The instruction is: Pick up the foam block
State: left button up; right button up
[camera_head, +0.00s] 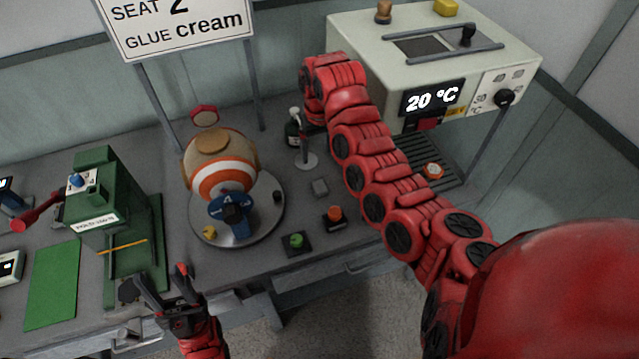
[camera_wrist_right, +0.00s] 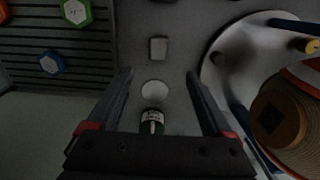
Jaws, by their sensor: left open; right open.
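A small grey block (camera_head: 319,187), which may be the foam block, lies on the bench right of the round turntable. It also shows in the right wrist view (camera_wrist_right: 158,49), beyond my fingertips and apart from them. My right gripper (camera_wrist_right: 160,82) is open and empty, pointing down over the bench. A white disc (camera_wrist_right: 154,92) and a dark bottle (camera_wrist_right: 151,121) appear between its fingers. In the head view my arm hides most of that gripper. My left gripper (camera_head: 163,278) is open and empty at the bench's front edge, far from the grey block.
The turntable (camera_head: 268,213) carries an orange-and-white ball (camera_head: 222,178). Green (camera_head: 296,241) and orange (camera_head: 335,215) buttons stand near the front. A green press (camera_head: 108,215) stands left. A heater box (camera_head: 370,45) stands back right, with a yellow block (camera_head: 446,7) on top.

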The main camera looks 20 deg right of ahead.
jog(key=p, duration=0.3)
send_over(320, 186)
notch_tip(320, 186, down, 9)
jog(key=shift+s+a+r, duration=0.1)
jog(key=shift+s, duration=0.05)
jog(key=shift+f, duration=0.9)
jog(key=shift+f+p, duration=0.35)
jog(key=shift+f, duration=0.1)
jog(key=shift+w+f+b, duration=0.15)
jog(key=shift+f+b, duration=0.1)
jog(key=shift+f, duration=0.8)
jog(key=shift+w+f+b, duration=0.1)
jog(key=shift+f+b, duration=0.1)
jog(key=shift+f, duration=0.85)
grip_shut()
jog(key=shift+r, duration=0.15)
